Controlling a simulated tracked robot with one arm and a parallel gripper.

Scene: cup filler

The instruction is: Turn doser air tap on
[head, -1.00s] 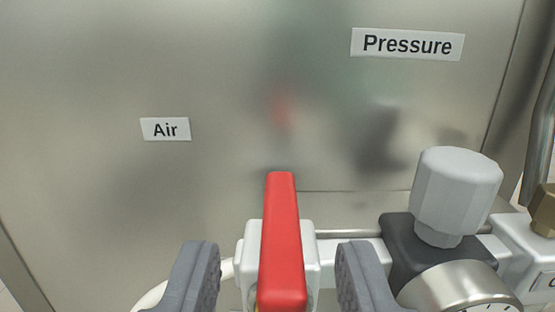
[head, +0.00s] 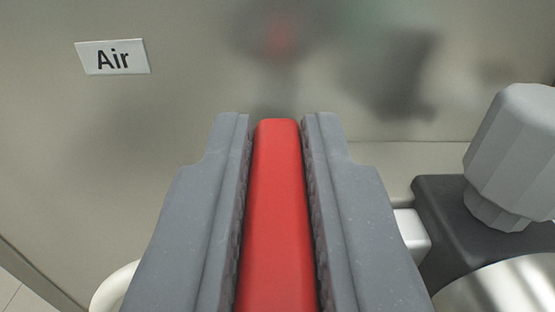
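The doser air tap shows as a red lever handle (head: 277,215) in the lower middle of the head view, pointing away toward the metal panel. My gripper (head: 277,135) has one grey finger on each side of the handle. The fingers lie close along both sides of the handle, with only thin dark lines between, and look closed on it. The tap's white body is mostly hidden behind my fingers. The "Air" label (head: 112,58) is on the panel at the upper left.
A grey knob (head: 515,155) on a dark block (head: 450,215) stands close on the right, with a round metal gauge (head: 505,290) below it. A white hose (head: 112,288) curves at the lower left. The metal panel (head: 190,110) stands behind.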

